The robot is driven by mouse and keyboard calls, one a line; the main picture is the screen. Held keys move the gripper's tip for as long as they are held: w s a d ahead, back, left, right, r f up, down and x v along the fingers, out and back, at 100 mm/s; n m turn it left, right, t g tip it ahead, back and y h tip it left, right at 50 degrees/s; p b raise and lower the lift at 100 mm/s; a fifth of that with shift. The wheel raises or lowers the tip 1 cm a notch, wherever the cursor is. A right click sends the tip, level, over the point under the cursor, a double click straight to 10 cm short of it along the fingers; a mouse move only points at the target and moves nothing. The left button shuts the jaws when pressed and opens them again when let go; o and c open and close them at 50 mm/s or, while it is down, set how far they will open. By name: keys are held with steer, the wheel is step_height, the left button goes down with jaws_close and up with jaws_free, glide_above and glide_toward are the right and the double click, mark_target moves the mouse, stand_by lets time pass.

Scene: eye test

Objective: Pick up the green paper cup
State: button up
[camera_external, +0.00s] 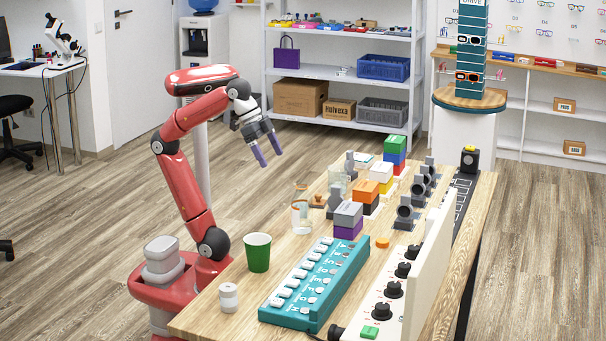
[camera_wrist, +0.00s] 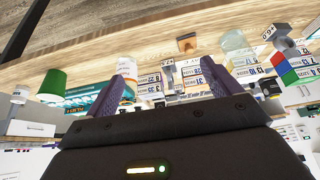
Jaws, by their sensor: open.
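The green paper cup (camera_external: 258,252) stands upright at the near left of the wooden table (camera_external: 215,312), beside a long teal tray of lettered pieces. In the wrist view the green cup (camera_wrist: 53,83) shows at the left edge, outside the space between the fingers. My gripper (camera_external: 266,149) is open and empty. It is raised in the air beyond the table's left edge, well above and behind the cup. Its two purple fingers (camera_wrist: 168,85) stand apart in the wrist view. Nothing touches the cup.
A small white jar (camera_external: 228,297) stands near the cup. The teal tray (camera_external: 318,312) lies to its right. A glass vessel (camera_external: 301,216), grey-purple blocks (camera_external: 348,221) and a white panel with black knobs (camera_external: 428,262) fill the rest. Bare wood surrounds the cup's left side.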

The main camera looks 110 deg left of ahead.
steer(key=w+d+r+p, duration=0.1)
steer(key=w+d+r, duration=0.3)
steer(key=w+d, duration=0.85)
steer(key=s+d+f, duration=0.1)
steer(key=d, duration=1)
steer(key=s+d+f, duration=0.1)
steer(key=s+d, duration=0.1)
steer(key=d, duration=1)
glide_toward(268, 258)
steer(key=x, duration=0.4)
steer(key=shift+s+a+f+b, duration=0.1)
steer(key=shift+a+f+b, duration=0.2)
steer(key=shift+f, duration=0.2)
